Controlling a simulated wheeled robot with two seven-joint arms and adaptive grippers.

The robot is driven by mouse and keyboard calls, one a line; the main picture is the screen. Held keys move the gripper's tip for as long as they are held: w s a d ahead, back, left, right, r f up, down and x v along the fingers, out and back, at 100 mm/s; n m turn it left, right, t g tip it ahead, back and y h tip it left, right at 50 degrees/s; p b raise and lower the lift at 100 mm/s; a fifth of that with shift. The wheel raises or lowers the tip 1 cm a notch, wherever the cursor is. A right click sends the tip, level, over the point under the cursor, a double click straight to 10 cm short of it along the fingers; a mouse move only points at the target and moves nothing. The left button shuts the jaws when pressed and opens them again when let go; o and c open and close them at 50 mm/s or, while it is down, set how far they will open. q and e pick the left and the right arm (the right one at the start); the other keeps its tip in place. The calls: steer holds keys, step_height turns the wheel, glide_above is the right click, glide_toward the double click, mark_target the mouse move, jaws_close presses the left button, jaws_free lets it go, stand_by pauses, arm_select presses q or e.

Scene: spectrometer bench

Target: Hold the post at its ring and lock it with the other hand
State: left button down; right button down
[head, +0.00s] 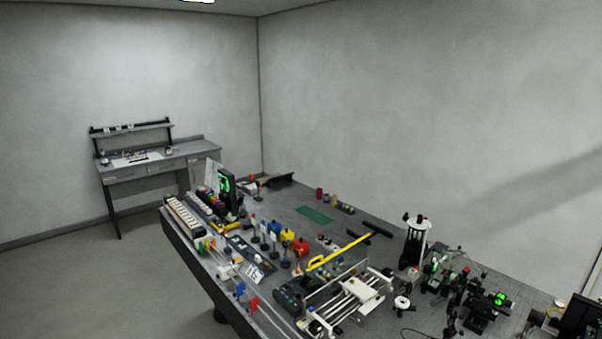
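Neither of my grippers shows in the head view. Several small upright posts (264,239) on dark bases stand in a group on the left half of the bench. They are too small to tell which one has a ring or whether any is locked. A taller black-and-white upright stand (416,242) is on the right half of the bench. A small white round piece (402,303) sits in front of it; I cannot tell what it is.
The crowded grey bench (360,222) runs from centre to lower right. A yellow bar (340,252) lies across its middle, behind a white rail assembly (352,300). Black optics with green lights (500,299) stand at right. A desk (160,158) is against the far wall; floor at left is clear.

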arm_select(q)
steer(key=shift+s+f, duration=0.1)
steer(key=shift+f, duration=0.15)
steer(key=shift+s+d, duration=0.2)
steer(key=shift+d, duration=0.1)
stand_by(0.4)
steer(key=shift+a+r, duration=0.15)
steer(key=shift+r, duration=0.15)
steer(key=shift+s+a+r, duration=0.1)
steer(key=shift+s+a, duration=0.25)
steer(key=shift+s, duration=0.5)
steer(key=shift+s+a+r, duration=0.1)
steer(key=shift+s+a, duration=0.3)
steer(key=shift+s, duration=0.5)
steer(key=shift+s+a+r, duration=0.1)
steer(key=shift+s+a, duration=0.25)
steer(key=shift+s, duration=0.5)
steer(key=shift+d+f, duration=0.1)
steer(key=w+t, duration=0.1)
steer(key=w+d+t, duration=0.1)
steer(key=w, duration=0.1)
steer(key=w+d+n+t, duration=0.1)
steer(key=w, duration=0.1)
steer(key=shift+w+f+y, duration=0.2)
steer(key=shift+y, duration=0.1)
